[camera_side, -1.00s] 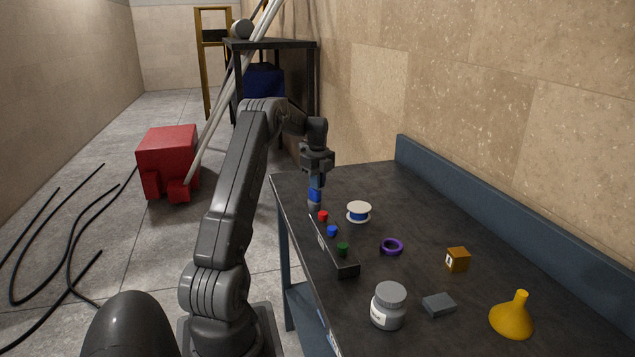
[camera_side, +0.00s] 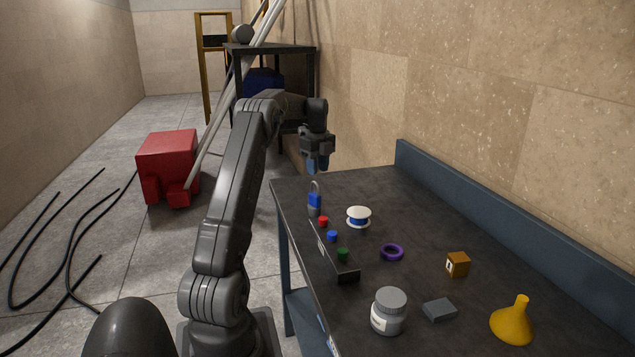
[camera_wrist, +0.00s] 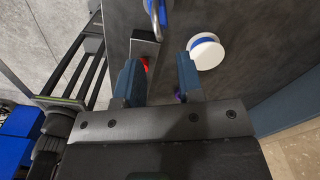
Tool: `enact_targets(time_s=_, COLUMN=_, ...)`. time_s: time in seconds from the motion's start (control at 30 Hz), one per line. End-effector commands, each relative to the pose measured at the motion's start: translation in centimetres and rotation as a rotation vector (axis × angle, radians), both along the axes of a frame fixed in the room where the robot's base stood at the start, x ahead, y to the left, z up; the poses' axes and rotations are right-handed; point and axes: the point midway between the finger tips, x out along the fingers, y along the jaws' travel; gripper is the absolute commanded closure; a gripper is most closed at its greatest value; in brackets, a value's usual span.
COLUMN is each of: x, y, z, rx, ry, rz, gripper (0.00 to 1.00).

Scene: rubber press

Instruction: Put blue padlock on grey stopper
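The blue padlock (camera_side: 315,200) stands upright at the far end of the dark rack, its shackle upward. Its body sits on a small grey piece (camera_side: 314,212) that looks like the grey stopper, mostly covered by the padlock. In the wrist view the padlock (camera_wrist: 159,12) is at the top edge, partly cut off. My gripper (camera_side: 318,166) is above the padlock and apart from it. In the wrist view my gripper (camera_wrist: 159,78) has its two blue fingers spread, with nothing between them.
The rack (camera_side: 346,269) carries red (camera_side: 323,221), blue (camera_side: 332,236) and green (camera_side: 343,254) stoppers. A white spool (camera_side: 358,217) is right of the padlock. A purple ring (camera_side: 392,252), wooden cube (camera_side: 458,264), jar (camera_side: 389,311), grey block (camera_side: 439,309) and yellow funnel (camera_side: 513,322) lie farther right.

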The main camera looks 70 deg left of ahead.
Motion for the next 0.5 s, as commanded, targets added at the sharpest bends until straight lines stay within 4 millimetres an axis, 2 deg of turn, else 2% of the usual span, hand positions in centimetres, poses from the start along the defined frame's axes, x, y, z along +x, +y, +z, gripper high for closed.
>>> enact_targets(time_s=0.1, x=0.0, y=0.1, z=2.4, rx=0.004, ry=-0.002, rz=0.0, gripper=0.66)
enact_targets(time_s=0.37, x=0.1, y=-0.1, z=5.2, rx=0.002, ry=-0.001, rz=0.001, gripper=0.66)
enact_targets(time_s=0.47, x=1.1, y=-1.7, z=6.4, rx=0.013, ry=-0.008, rz=0.026, gripper=0.66)
enact_targets(time_s=0.5, x=1.9, y=-3.1, z=7.1, rx=0.023, ry=-0.014, rz=0.048, gripper=0.66)
